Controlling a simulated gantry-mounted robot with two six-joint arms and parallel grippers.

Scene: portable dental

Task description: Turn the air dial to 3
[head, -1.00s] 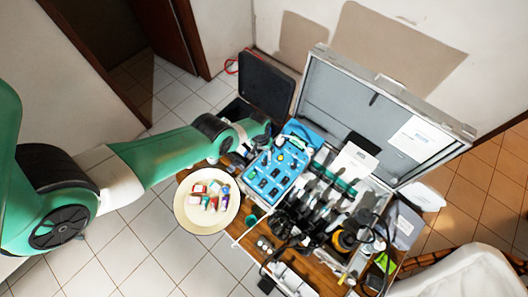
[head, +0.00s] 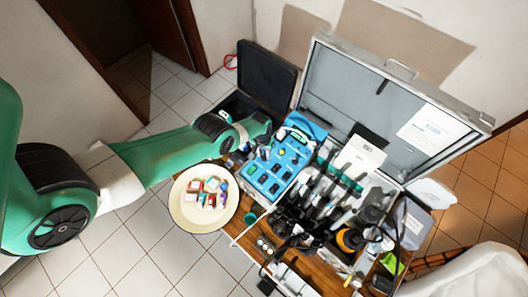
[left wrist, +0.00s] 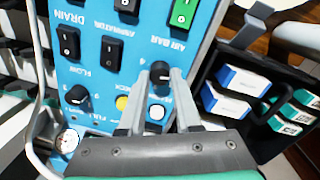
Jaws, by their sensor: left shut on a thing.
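The blue control panel (head: 276,172) stands in the open case in the head view. In the left wrist view the panel (left wrist: 95,60) fills the middle and shows upside down. A black dial knob (left wrist: 160,73) sits on it, with a "4" beside it and its other lettering partly covered. My left gripper (left wrist: 161,84) is shut on this knob, one finger on each side. I cannot read which number the knob points to. Another black knob (left wrist: 77,95) sits near the FLOW label. My right gripper is not in view.
A round plate (head: 184,216) with small boxes stands left of the case. The raised lid (head: 345,85) stands behind the panel and tools.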

